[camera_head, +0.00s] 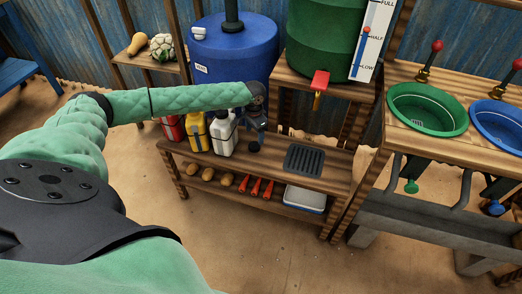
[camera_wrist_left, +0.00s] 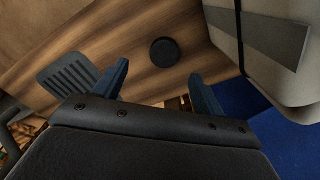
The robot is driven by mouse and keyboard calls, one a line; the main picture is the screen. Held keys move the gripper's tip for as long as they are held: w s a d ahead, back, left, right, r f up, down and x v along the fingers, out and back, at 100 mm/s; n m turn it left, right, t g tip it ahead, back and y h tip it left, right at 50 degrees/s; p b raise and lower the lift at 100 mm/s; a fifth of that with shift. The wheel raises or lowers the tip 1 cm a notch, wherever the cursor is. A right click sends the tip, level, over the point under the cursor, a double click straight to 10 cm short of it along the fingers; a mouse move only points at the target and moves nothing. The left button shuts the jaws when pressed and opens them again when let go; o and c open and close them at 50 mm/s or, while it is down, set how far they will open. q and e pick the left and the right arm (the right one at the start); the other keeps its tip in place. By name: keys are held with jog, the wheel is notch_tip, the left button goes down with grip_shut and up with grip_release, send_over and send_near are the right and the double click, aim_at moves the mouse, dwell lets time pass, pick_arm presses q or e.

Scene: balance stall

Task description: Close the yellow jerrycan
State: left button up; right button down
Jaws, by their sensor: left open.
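The yellow jerrycan (camera_head: 195,131) stands on the wooden bench between a red jerrycan (camera_head: 173,127) and a white jerrycan (camera_head: 223,134). My left forearm passes over it, so its top is mostly hidden and I cannot see its opening. A round black cap (camera_head: 255,147) lies flat on the bench, right of the white jerrycan. It also shows in the left wrist view (camera_wrist_left: 165,50). My left gripper (camera_head: 258,130) is above the bench near the cap, open and empty. Its two fingers (camera_wrist_left: 161,85) are apart in the wrist view, with the cap beyond them.
The white jerrycan's pale side (camera_wrist_left: 275,40) is close to my left gripper. A dark drain grate (camera_head: 305,160) lies right of the cap. A blue barrel (camera_head: 235,50) stands behind, and a green tank (camera_head: 322,40) with a red tap (camera_head: 320,82) is at the back right.

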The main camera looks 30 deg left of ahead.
aim_at(254, 145)
dwell(0.4)
pick_arm(q)
jog(key=shift+a+f, duration=0.1)
jog(key=shift+f, duration=1.2)
jog(key=shift+w+a+f, duration=0.15)
jog(key=shift+f, duration=1.15)
jog(key=shift+w+a+f, duration=0.1)
jog(key=shift+f, duration=1.2)
jog(key=c, duration=1)
